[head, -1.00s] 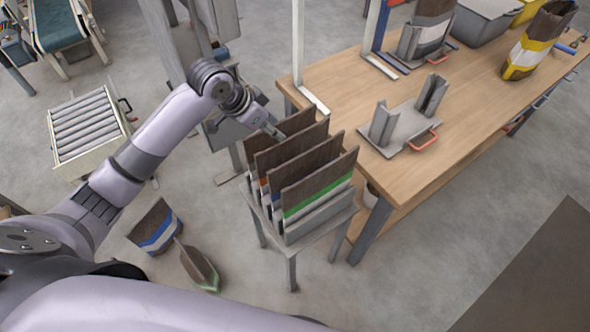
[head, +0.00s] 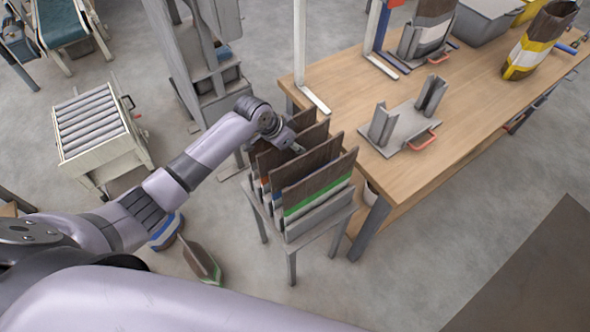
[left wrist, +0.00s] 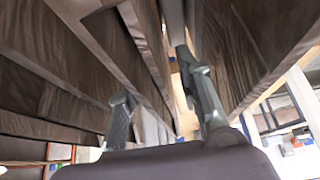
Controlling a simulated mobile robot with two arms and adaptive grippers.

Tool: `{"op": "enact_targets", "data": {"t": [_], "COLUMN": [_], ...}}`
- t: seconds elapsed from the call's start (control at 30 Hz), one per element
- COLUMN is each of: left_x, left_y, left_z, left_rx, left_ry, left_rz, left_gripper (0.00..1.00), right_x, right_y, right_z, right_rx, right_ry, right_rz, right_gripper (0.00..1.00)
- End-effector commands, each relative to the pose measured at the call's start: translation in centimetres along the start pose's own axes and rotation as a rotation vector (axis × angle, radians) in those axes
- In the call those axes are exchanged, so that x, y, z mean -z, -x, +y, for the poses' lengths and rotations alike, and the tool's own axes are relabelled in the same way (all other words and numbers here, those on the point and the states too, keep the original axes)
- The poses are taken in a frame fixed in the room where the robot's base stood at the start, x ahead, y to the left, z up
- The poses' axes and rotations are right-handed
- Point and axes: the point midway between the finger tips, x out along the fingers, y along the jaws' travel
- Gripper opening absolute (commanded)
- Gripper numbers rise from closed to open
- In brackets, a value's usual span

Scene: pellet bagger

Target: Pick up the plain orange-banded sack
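Several dark brown sacks stand upright in a slotted grey rack (head: 322,218). The front sack (head: 318,178) has a green band. Behind it, small slivers of orange (head: 264,186) and blue show low at the left edges; most of those sacks is hidden, so I cannot tell which is plain. My left gripper (head: 297,146) is over the tops of the rear sacks. In the left wrist view its two fingers (left wrist: 163,108) are apart, among the brown sack panels (left wrist: 90,65), with nothing clearly clamped. My right gripper is out of view.
A wooden workbench (head: 390,150) with a grey fixture (head: 408,128) and a yellow-banded sack (head: 540,40) stands at the right. A blue-banded sack (head: 166,232) and a green-banded sack (head: 202,262) are on the floor left of the rack. A roller cart (head: 97,135) stands farther left.

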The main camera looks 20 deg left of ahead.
Motion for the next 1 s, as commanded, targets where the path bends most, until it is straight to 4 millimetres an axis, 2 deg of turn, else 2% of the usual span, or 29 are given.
{"op": "enact_targets", "data": {"t": [0.17,0.67,1.0], "left_x": [-0.01,-0.04,-0.03], "left_y": [0.00,0.03,0.04], "left_z": [-0.03,-0.03,-0.03], "left_rx": [0.001,0.000,0.000], "left_ry": [0.000,0.001,0.001], "left_rz": [0.000,-0.001,0.000], "left_gripper": [0.33,0.00,0.00], "right_x": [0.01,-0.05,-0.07], "right_y": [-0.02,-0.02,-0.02], "right_z": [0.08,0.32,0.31], "right_rx": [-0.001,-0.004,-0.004], "right_ry": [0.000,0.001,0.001], "right_rz": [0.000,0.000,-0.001], "right_gripper": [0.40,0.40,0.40]}}
